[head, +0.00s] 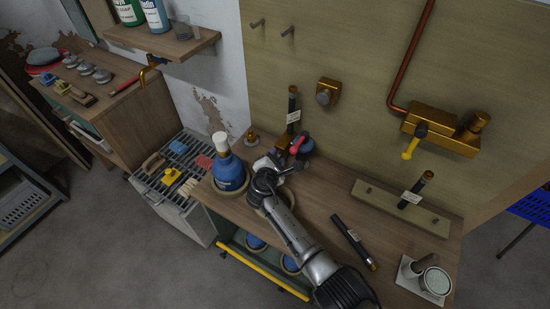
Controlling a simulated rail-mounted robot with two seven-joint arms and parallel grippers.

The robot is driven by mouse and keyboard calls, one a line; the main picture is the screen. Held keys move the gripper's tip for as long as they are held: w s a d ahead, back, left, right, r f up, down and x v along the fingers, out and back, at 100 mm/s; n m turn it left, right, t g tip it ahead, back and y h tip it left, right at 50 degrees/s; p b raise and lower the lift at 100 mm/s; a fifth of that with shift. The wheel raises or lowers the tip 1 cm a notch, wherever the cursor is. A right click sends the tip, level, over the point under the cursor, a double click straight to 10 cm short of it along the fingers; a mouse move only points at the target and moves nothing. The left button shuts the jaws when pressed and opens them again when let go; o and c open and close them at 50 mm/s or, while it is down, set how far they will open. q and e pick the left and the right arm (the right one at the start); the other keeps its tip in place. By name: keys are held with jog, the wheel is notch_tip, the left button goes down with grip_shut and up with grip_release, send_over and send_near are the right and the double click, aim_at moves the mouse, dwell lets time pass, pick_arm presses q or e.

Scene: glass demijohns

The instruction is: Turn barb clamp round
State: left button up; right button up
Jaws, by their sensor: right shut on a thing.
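My right gripper (279,161) is over the back of the wooden bench, just right of the blue demijohn (229,172). Its fingers are small and partly hidden here. It is shut on a small piece at its tips, which I take to be the barb clamp; a red part (297,142) shows there. A dark round thing (306,147) sits right behind the tips. Which way round the clamp faces is too small to tell. The demijohn stands upright with a white cap, in a ring. My left gripper is not in view.
A tin (434,281) stands at the front right. A brass fitting with a yellow lever (413,143) is on the wall. A slatted rack (177,163) stands left.

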jog(key=shift+c, duration=0.7)
jog(key=shift+f+m+t+b, duration=0.3)
jog(key=shift+m+b, duration=0.4)
jog(key=shift+b, duration=0.25)
jog(key=m+b, duration=0.1)
jog(key=b, duration=0.1)
jog(key=m+t+y+b, duration=0.1)
jog(key=m+b, duration=0.1)
jog(key=b, duration=0.1)
jog(key=shift+d+f+t, duration=0.1)
jog(key=shift+t, duration=0.2)
jog(key=shift+m+b, duration=0.5)
jog(key=shift+b, duration=0.3)
jog(key=o, duration=0.9)
jog(key=shift+o, duration=0.2)
jog(key=shift+r, duration=0.2)
